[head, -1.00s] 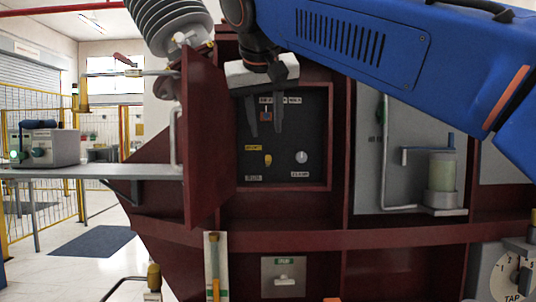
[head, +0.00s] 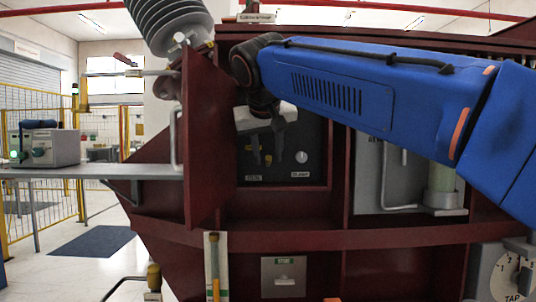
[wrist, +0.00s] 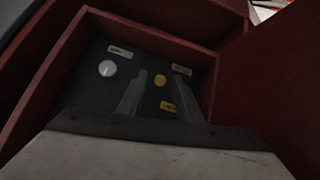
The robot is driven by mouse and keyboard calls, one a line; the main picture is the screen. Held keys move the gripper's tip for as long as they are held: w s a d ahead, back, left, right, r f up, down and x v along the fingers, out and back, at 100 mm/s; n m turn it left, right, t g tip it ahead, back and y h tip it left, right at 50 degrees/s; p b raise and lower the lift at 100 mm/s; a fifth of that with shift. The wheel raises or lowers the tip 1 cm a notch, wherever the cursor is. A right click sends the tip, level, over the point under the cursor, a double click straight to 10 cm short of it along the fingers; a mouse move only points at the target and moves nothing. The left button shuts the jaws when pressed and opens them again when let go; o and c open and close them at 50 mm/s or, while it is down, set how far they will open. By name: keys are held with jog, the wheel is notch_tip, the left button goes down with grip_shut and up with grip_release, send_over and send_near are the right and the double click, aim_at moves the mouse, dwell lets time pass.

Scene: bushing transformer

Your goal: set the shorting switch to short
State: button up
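A small yellow switch knob (head: 268,160) sits on the dark panel (head: 315,130) inside the red cabinet; it also shows in the wrist view (wrist: 160,80). A yellow label (wrist: 167,106) and a pale label (wrist: 181,70) are beside it, too small to read surely. I cannot tell from the lettering whether this is the shorting switch. My gripper (head: 266,152) is open, its fingers in front of the panel. In the wrist view my gripper (wrist: 164,90) has the knob between its two fingers in the picture, with no contact visible. The fingers partly hide the panel.
A white round knob (head: 302,157) is right of the yellow one. The open red door (head: 203,140) stands close on the left. Cabinet walls frame the panel. A glass jar with a pipe (head: 441,180) is in the right bay.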

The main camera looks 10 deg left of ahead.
grip_shut()
jog(key=shift+w+a+r+g, duration=0.15)
jog(key=shift+w+r+g, duration=0.25)
jog(key=shift+g, duration=0.4)
jog(key=shift+w+r+g+h, duration=0.1)
jog(key=shift+r+g+h, duration=0.15)
jog(key=shift+g, duration=0.35)
grip_release()
jog(key=v, duration=0.7)
jog(key=shift+r, duration=0.15)
